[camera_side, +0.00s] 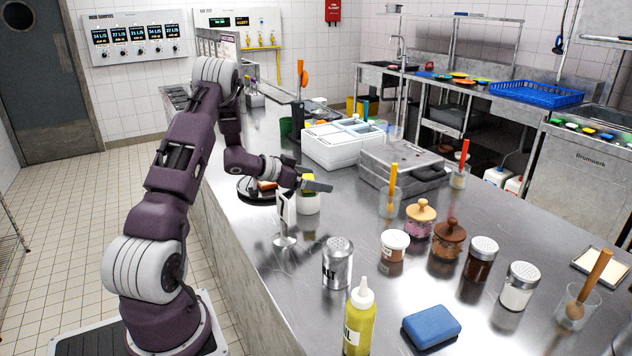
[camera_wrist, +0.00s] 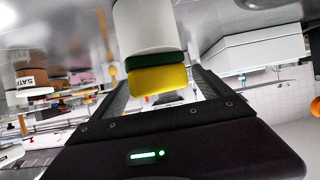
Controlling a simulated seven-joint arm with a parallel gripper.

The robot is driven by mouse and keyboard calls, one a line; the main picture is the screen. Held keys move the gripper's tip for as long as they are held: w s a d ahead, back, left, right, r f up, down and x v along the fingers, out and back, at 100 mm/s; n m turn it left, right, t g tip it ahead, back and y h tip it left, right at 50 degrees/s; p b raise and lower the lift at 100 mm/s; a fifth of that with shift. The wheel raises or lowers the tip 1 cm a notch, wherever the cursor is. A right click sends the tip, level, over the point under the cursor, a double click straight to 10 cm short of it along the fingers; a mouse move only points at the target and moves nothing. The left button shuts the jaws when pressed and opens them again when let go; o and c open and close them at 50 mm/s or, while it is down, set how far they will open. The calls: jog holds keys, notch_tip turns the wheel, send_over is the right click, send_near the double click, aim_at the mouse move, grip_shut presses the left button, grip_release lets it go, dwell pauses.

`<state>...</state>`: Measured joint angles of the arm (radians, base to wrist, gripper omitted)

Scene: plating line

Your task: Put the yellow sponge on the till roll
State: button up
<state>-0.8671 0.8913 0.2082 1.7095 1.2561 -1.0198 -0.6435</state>
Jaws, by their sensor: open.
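The yellow sponge (camera_side: 308,183), with a dark green layer, sits on the upright white till roll (camera_side: 308,204). The upside-down wrist view shows the sponge's yellow part (camera_wrist: 158,80), its green layer lying against the end of the till roll (camera_wrist: 145,28). My gripper (camera_side: 311,185) is level with the sponge at the top of the roll. In the wrist view its fingers (camera_wrist: 160,84) are spread to either side of the sponge, with gaps visible. One finger hides part of the sponge in the side view.
A small sign on a metal stand (camera_side: 284,239) is close in front of the roll, and a dark round tray (camera_side: 255,190) is behind left. A salt shaker (camera_side: 337,262), yellow bottle (camera_side: 359,320) and blue sponge (camera_side: 431,325) stand nearer. A grey metal appliance (camera_side: 403,162) is behind right.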

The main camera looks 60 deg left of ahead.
jog(key=v, duration=1)
jog(key=w+d+r+n+g+y, duration=0.1)
jog(key=w+d+r+y, duration=0.2)
jog(key=r, duration=0.5)
jog(key=w+d+r+y, duration=0.1)
jog(key=d+r+y, duration=0.2)
jog(key=d+r, duration=0.35)
jog(key=s+d+f+m+g+h, duration=0.1)
jog(key=s+d+g+h, duration=0.5)
jog(key=s+d, duration=1.7)
jog(key=d+f, duration=0.1)
jog(key=d, duration=0.3)
jog(key=shift+s+d, duration=0.3)
jog(key=shift+s, duration=0.05)
